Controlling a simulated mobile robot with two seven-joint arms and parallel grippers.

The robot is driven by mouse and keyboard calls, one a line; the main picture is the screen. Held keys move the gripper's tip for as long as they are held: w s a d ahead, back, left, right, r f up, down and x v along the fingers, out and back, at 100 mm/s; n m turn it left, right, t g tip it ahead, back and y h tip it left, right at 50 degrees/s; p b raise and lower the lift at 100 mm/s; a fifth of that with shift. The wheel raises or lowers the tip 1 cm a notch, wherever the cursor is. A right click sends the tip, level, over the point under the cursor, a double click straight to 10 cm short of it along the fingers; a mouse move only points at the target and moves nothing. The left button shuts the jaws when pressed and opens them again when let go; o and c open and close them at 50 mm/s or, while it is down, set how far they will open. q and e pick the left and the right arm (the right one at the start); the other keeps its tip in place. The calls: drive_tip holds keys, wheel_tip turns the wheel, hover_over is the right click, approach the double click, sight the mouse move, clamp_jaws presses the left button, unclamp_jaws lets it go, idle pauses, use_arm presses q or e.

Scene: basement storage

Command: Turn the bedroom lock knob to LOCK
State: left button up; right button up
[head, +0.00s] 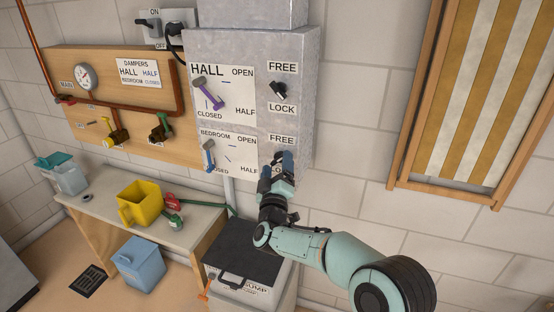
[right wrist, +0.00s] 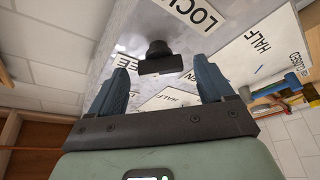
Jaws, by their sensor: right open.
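The bedroom lock knob (right wrist: 160,58) is black with a bar-shaped grip. In the right wrist view it stands out from the grey metal panel, beyond my fingertips and between their lines. A LOCK label (right wrist: 197,13) lies near it. My left gripper is not in view.
The hall lock knob (head: 277,88) sits above on the same cabinet (head: 302,60). The purple hall lever (head: 208,94) and blue bedroom lever (head: 209,154) are to the left. A dark-topped sump box (head: 243,250) stands below. Bare wall (head: 345,150) lies to the right.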

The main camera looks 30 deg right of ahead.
drive_tip(key=shift+w+d+r, duration=0.2)
drive_tip(key=shift+w+d, duration=0.2)
drive_tip(key=shift+w, duration=0.2)
drive_tip(key=c, duration=1)
drive_tip(key=shift+c, duration=0.2)
